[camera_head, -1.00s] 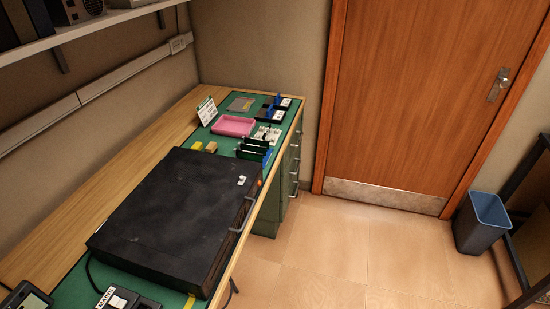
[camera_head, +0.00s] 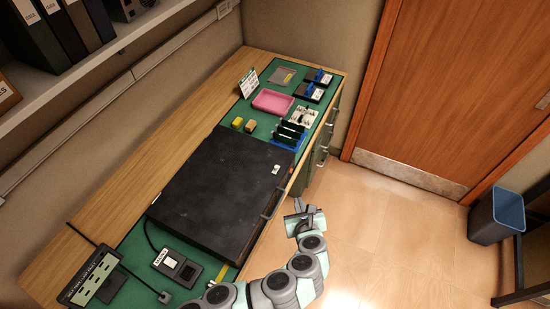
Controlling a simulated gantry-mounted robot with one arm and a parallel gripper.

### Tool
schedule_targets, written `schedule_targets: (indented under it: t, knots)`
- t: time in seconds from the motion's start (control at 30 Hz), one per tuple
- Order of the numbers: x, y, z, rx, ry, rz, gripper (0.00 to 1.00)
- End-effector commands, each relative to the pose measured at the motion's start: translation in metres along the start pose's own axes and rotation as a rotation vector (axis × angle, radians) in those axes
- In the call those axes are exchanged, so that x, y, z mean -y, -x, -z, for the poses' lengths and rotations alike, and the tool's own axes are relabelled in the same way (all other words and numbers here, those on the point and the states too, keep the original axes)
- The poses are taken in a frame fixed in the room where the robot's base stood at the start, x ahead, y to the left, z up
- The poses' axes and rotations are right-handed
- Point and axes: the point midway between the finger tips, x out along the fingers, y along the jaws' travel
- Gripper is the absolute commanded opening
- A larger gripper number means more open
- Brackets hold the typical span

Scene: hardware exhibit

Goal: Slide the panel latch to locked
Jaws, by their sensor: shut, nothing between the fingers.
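A large black case (camera_head: 215,185) lies flat on the green-topped bench. A small pale piece (camera_head: 276,169) sits on its top near the right edge; I cannot tell whether it is the panel latch or what position it is in. A handle (camera_head: 272,203) shows on the case's front side. My gripper (camera_head: 306,207) is shut and empty, in front of the case's right end and apart from it, over the floor side of the bench. Its fingers are small in this view.
A pink tray (camera_head: 272,102), a black rack (camera_head: 288,134), small yellow blocks (camera_head: 237,122) and a sign (camera_head: 248,83) stand beyond the case. A small device (camera_head: 177,266) and a slotted stand (camera_head: 92,277) are at the near end. A bin (camera_head: 497,217) stands on the floor at right.

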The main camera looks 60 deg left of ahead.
Motion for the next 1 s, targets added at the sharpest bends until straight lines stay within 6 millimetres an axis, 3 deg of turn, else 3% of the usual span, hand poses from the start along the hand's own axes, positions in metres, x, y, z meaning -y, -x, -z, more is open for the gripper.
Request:
schedule_targets:
  t: [0.03,0.17,0.63,1.0]
  knots:
    - [-0.008,0.006,-0.015,0.012,-0.024,-0.034,0.0]
    - [-0.023,0.009,-0.028,0.027,-0.065,-0.094,0.0]
    - [-0.027,0.005,-0.03,0.03,-0.073,-0.109,0.0]
    - [-0.031,-0.041,-0.031,0.029,-0.07,-0.108,0.0]
